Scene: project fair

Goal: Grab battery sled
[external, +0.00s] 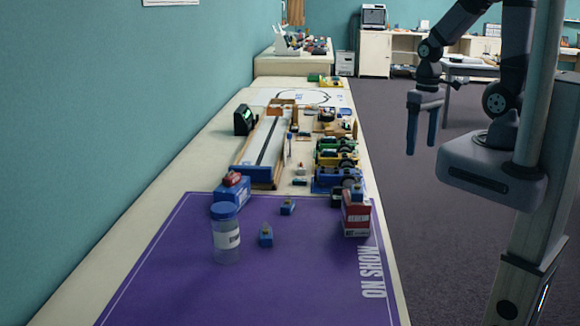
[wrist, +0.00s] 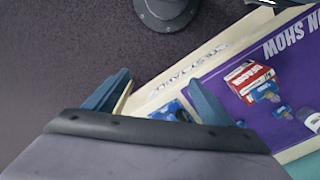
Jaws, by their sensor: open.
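My gripper (external: 422,149) hangs open and empty over the floor, right of the table and apart from everything on it. In the wrist view its two fingers (wrist: 160,80) are spread. Two small blue pieces with yellowish tops, possibly battery sleds, stand on the purple mat: one farther back (external: 288,207), one nearer (external: 266,236) beside the jar. I cannot tell for certain which thing is the battery sled. Two small blue pieces also show in the wrist view, one by the red box (wrist: 264,91) and one beyond it (wrist: 282,112).
Behind are several toy vehicles (external: 335,160) and a ramp (external: 262,145). The mat's front is clear.

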